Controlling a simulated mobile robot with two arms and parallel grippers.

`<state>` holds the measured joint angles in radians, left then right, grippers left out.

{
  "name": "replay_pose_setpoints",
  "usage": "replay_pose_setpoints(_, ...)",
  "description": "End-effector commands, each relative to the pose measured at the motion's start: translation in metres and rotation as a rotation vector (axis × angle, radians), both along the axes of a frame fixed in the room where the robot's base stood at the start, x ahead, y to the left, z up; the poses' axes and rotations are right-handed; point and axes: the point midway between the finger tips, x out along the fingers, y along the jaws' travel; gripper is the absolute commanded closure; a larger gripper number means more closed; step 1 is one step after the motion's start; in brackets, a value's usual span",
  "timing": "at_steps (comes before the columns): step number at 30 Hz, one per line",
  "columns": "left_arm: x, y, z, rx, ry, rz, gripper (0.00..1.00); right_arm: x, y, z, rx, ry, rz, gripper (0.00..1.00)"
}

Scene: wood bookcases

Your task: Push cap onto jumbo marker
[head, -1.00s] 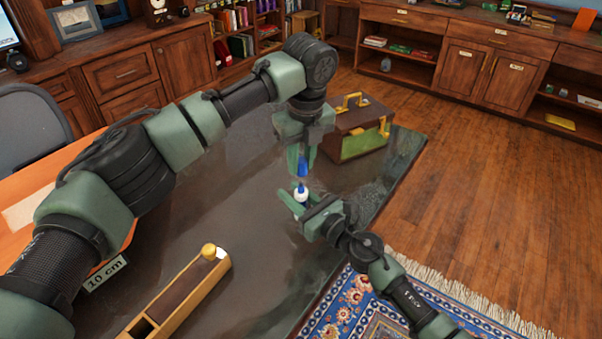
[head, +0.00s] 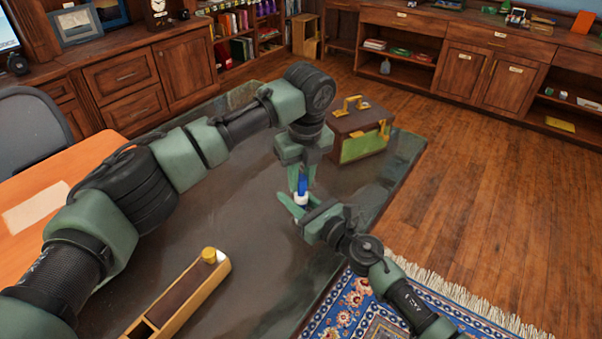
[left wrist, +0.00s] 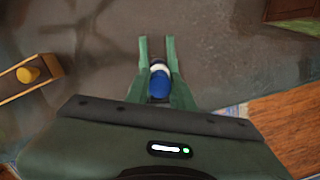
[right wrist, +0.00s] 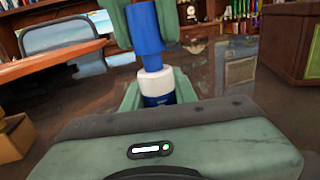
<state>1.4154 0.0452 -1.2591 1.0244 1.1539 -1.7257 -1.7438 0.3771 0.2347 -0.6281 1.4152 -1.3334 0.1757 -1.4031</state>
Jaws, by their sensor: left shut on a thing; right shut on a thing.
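The blue cap (head: 302,186) is in my left gripper (head: 302,184), which is shut on it and points down. The cap also shows in the right wrist view (right wrist: 146,28) and the left wrist view (left wrist: 159,86). The jumbo marker (right wrist: 158,84) has a white collar and a dark blue body, and stands upright in my right gripper (head: 299,206), shut on it. The cap is directly above the marker, over its narrow tip. A short stretch of neck shows between cap rim and white collar. The lower marker is hidden.
A yellow-edged wooden tray (head: 176,300) with a yellow knob lies on the dark table (head: 245,225). A brown and green box with yellow handles (head: 360,135) stands behind my grippers. A patterned rug (head: 370,310) lies on the floor at right.

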Motion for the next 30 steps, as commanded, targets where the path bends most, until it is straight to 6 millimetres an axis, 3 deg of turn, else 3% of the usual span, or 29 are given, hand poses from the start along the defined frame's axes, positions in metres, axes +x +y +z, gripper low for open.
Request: replay_pose_setpoints(30, 0.0002, -0.0001, -0.0115, -0.001, 0.0, -0.002, 1.0, -0.0002, 0.0001, -0.0007, -0.001, 0.001, 0.0, 1.0)
